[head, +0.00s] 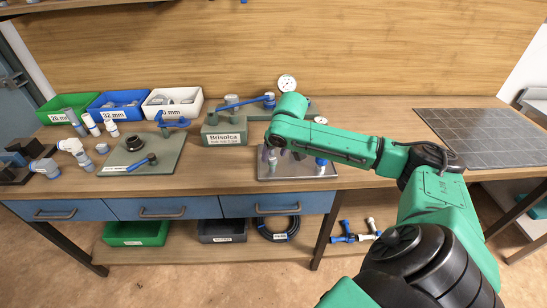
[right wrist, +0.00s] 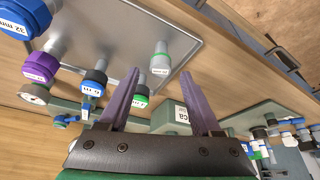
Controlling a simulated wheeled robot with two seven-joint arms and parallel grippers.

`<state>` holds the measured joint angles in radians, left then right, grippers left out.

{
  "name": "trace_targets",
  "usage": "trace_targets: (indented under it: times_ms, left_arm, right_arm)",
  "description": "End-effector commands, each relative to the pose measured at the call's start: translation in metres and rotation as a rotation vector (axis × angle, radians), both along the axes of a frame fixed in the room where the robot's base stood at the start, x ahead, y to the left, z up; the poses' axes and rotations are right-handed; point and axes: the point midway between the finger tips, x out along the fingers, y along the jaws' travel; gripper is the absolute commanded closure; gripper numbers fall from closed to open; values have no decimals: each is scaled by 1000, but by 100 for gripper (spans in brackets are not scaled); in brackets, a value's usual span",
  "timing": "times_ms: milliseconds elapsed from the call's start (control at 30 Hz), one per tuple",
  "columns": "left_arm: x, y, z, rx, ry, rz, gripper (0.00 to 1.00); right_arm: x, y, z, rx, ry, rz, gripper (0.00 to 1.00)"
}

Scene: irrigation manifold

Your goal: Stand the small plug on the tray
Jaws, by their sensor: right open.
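The silver tray (head: 325,174) lies on the bench in front of my base; it fills the upper part of the right wrist view (right wrist: 150,22). My right gripper (right wrist: 161,74) is open, its purple fingers apart with nothing gripped. A grey fitting with a green band (right wrist: 160,62) stands on the tray and shows between the fingertips. I cannot tell whether it is the small plug. Other fittings stand there: one blue-capped marked 32 mm (right wrist: 20,17), one purple-banded (right wrist: 42,65), one black-and-blue (right wrist: 95,78). In the head view my right arm hides much of the tray.
Green (head: 66,108), blue (head: 118,104) and white (head: 172,102) bins stand at the back left. A green plate with a blue-handled valve (head: 140,160) lies left of the tray. The Brisolca block (head: 224,135) is behind it. A dark gridded mat (head: 480,135) lies right.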

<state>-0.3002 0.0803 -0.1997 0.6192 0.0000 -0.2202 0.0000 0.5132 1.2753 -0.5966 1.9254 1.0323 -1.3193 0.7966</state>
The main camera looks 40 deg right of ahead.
Motion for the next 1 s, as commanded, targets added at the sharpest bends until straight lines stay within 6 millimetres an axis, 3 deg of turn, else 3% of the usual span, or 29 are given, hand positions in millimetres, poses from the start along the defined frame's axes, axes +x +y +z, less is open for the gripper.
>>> trace_targets:
  times_ms: [200,400,1000]
  left_arm:
    - [0,0,-6,0,0,0,50]
    - [0,0,-7,0,0,0,50]
    - [0,0,-7,0,-1,0,50]
  right_arm:
    - [-22,5,56,-6,-4,1,35]
    - [-35,9,87,-2,0,0,35]
    - [-36,12,88,-2,3,9,35]
